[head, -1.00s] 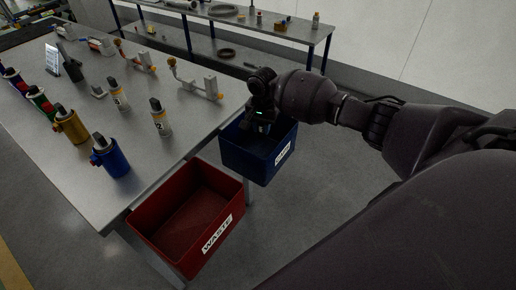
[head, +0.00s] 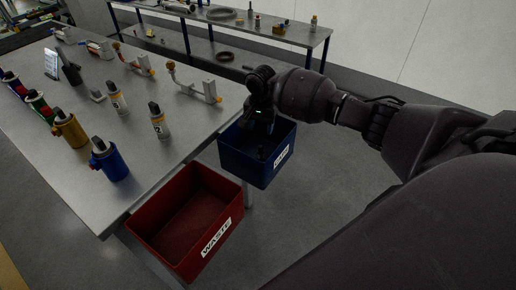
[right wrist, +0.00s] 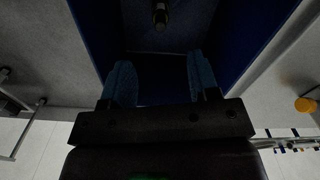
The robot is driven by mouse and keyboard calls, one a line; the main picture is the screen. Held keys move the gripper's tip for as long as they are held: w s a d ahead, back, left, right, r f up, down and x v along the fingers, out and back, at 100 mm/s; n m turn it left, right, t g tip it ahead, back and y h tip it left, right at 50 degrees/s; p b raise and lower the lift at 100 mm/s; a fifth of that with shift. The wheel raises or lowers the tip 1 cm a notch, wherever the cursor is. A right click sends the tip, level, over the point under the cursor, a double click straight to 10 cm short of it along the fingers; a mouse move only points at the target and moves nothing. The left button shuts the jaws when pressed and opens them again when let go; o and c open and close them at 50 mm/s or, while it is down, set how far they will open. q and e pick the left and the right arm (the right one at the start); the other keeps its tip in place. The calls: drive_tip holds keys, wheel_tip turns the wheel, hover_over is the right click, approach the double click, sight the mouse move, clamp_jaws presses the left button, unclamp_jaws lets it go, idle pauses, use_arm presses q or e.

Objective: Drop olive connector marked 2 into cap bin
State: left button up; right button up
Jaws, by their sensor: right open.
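The blue bin (head: 256,174) hangs beside the table's right end, with a white label too small to read surely. My right gripper (head: 262,130) is over its opening, pointing down. In the right wrist view the gripper (right wrist: 158,62) has its two blue fingers spread with nothing between them. Beyond the fingertips, a small dark connector with an olive-yellow band (right wrist: 160,15) shows inside the bin, apart from the fingers. Its mark cannot be read. In the right wrist view the bin wall (right wrist: 227,30) shows to the right. My left gripper is not in view.
A red bin marked WASTE (head: 165,236) stands left of the blue one. The table holds a blue connector (head: 112,162), a gold connector (head: 72,130), white-bodied connectors (head: 159,124) and bracketed fittings (head: 195,92). A back bench (head: 290,36) carries small parts.

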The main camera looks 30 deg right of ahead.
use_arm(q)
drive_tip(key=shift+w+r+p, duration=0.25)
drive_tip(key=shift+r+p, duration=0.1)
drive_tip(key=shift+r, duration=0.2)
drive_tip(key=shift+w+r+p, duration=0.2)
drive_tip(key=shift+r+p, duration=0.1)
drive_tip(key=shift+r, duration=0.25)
use_arm(e)
wheel_tip(320, 180, up, 9)
